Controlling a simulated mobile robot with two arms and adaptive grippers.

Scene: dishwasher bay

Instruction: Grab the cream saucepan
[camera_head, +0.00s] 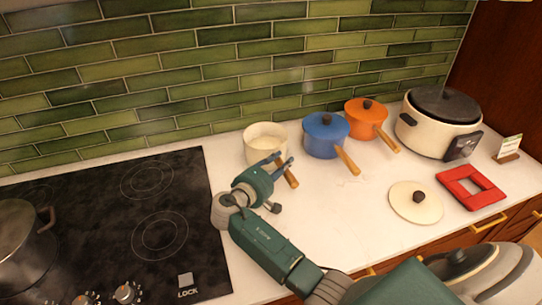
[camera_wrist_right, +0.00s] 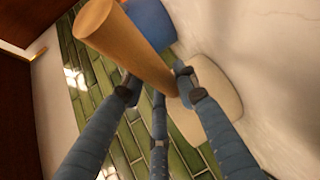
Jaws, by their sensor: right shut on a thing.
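The cream saucepan (camera_head: 265,140) stands upright on the white counter near the green tiled wall, without a lid on it. Its wooden handle (camera_head: 291,179) points toward the front right. My right gripper (camera_head: 279,170) is at this handle, with its fingers shut around it. In the right wrist view the wooden handle (camera_wrist_right: 135,48) runs between the blue fingers of my right gripper (camera_wrist_right: 158,88). Part of the cream pan (camera_wrist_right: 213,98) shows behind the fingers there. A cream lid with a dark knob (camera_head: 415,202) lies on the counter to the right. My left gripper is not in view.
A blue saucepan (camera_head: 326,135) stands close to the right, then an orange saucepan (camera_head: 366,117) and a white cooker (camera_head: 437,122). A red square trivet (camera_head: 471,187) lies at the right. The black hob (camera_head: 120,220) with a metal pot (camera_head: 22,245) is at the left.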

